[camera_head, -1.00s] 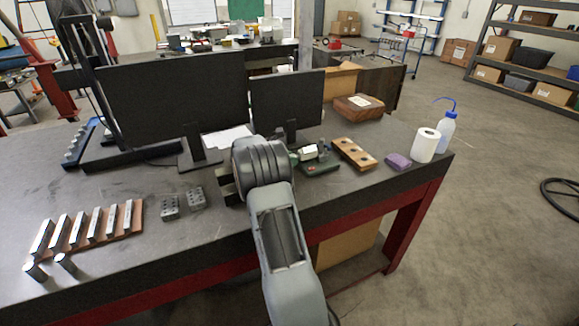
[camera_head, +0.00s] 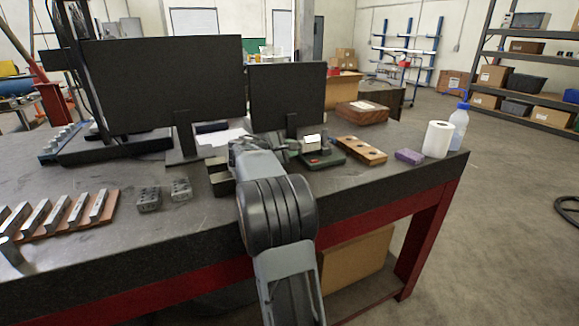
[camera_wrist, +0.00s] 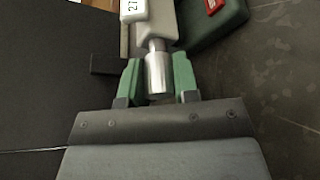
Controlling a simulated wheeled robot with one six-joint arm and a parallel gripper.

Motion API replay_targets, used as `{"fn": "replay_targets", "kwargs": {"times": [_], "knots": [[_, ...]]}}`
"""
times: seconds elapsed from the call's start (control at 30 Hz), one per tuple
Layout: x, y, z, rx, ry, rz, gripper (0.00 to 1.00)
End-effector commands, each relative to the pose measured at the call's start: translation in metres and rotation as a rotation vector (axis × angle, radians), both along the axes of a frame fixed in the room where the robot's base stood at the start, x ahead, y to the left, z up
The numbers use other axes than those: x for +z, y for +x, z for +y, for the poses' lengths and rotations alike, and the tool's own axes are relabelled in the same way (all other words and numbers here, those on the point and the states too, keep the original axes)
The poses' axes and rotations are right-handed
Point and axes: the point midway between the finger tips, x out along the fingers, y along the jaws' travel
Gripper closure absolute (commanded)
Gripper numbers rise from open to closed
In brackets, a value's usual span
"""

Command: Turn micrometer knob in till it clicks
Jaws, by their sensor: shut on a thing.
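The micrometer is held in a stand with a dark green base (camera_head: 322,160) on the bench. Its white display (camera_head: 312,139) faces me. In the wrist view the display (camera_wrist: 133,9) sits above a silver knob (camera_wrist: 157,74) that points down towards my gripper. My gripper (camera_wrist: 157,80) has green fingers, one on each side of the knob, and is shut on it. In the head view my arm reaches over the bench edge and the fingertips are too small to make out. The micrometer's measuring faces cannot be made out.
Two dark monitors (camera_head: 165,92) stand behind. A wooden block with holes (camera_head: 361,150), a purple block (camera_head: 409,156), a white roll (camera_head: 437,139) and a wash bottle (camera_head: 459,127) are to the right. Grey perforated blocks (camera_head: 149,199) and a wooden rack of metal bars (camera_head: 60,219) are left.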

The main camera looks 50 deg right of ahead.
Motion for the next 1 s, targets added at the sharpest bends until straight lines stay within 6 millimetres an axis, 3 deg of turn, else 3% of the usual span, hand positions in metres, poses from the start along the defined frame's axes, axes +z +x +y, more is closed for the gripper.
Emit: {"fn": "replay_targets", "kwargs": {"times": [0.03,0.4,1.0], "knots": [[-0.0091,-0.0006,0.0,-0.001,-0.016,-0.034,0.95],[-0.0046,-0.0003,-0.0003,-0.002,-0.09,-0.223,0.95],[0.0001,-0.0003,-0.0003,-0.003,-0.115,-0.284,0.95]]}}
